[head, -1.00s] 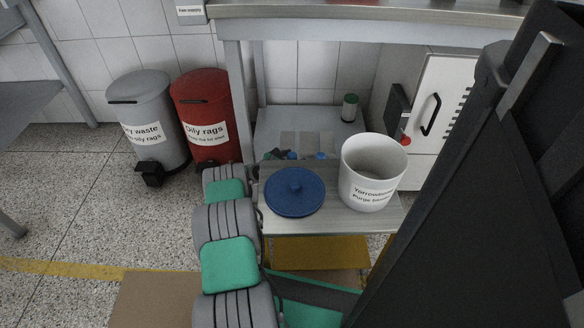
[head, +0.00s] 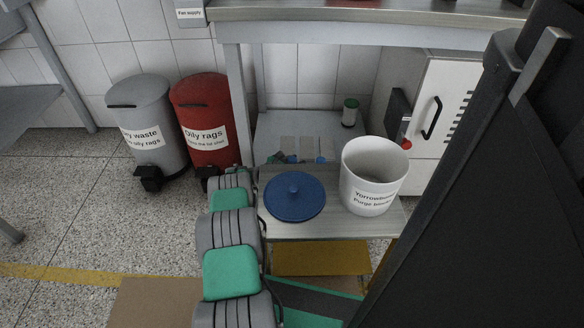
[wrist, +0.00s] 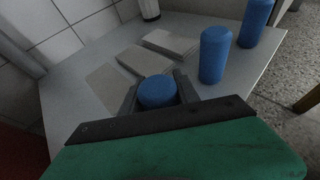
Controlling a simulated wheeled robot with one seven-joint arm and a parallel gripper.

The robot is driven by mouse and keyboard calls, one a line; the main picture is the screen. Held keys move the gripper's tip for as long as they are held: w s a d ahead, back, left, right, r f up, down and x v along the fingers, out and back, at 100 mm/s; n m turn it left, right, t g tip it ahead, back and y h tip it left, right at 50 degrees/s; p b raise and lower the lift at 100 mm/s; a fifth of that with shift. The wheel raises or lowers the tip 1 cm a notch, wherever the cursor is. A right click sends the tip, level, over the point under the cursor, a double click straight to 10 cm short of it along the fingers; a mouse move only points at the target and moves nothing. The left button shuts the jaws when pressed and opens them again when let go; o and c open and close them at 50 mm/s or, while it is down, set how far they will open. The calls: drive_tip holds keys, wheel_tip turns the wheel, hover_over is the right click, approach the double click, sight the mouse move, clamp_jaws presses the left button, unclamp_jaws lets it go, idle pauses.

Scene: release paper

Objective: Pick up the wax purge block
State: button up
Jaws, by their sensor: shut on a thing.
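My gripper (wrist: 157,82) is shut on a blue rounded block (wrist: 157,93), which I take to be the wax purge block. The block stands between the two dark fingers in the wrist view, and its lower part is hidden. I cannot tell whether it is clear of the grey surface (wrist: 75,72). Two similar blue blocks stand to the right, a nearer one (wrist: 214,55) and a farther one (wrist: 255,22). In the head view my arm mostly hides the gripper. A white bucket (head: 372,200) with a purge block label stands open on a metal shelf, right of a round blue lid (head: 295,197).
Flat pale sheets (wrist: 170,42) lie behind the held block. A green-capped container (head: 350,113) stands at the back. A red bin (head: 205,120) and a grey bin (head: 145,120) stand left. A white cabinet (head: 435,105) stands right. A worktop (head: 370,13) spans above.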

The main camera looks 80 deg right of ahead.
clamp_jaws()
